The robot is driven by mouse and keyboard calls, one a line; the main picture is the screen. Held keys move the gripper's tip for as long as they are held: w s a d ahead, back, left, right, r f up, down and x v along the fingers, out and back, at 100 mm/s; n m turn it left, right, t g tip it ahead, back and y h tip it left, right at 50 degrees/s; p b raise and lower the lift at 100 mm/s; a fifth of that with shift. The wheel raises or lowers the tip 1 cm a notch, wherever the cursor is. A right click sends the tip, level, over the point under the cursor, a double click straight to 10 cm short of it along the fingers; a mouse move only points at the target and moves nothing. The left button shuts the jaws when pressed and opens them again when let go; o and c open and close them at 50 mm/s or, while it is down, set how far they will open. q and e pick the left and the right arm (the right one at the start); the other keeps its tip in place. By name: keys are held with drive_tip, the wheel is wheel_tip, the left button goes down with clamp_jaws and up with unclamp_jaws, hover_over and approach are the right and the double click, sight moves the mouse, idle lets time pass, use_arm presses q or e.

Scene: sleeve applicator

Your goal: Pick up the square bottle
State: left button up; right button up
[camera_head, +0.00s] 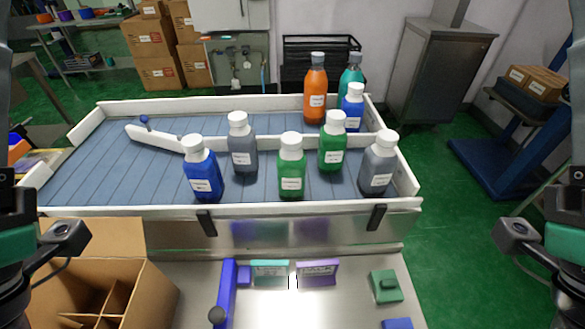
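Several bottles that look square-bodied, with white caps and labels, stand upright on the blue slatted conveyor (95,160). At the front are a blue bottle (203,172), a green bottle (291,168) and a grey bottle (379,165). Behind them are another grey bottle (242,147), a second green bottle (332,142) and a smaller blue bottle (352,108). I cannot tell which one the task names. My left and right wrists show at the side edges, apart from the bottles. Their gripper fingers are out of frame.
Orange (316,92) and teal (352,72) rounder bottles stand at the back. White rails edge the conveyor; a white diverter (153,138) crosses its left part. An open divided carton (140,295) is front left. A blue bar (226,290) and small blocks sit on the metal table (350,300).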

use_arm(q)
drive_tip(key=shift+o, duration=0.3)
drive_tip(key=o, duration=0.7)
drive_tip(key=shift+o, duration=0.2)
drive_tip(key=shift+r, duration=0.1)
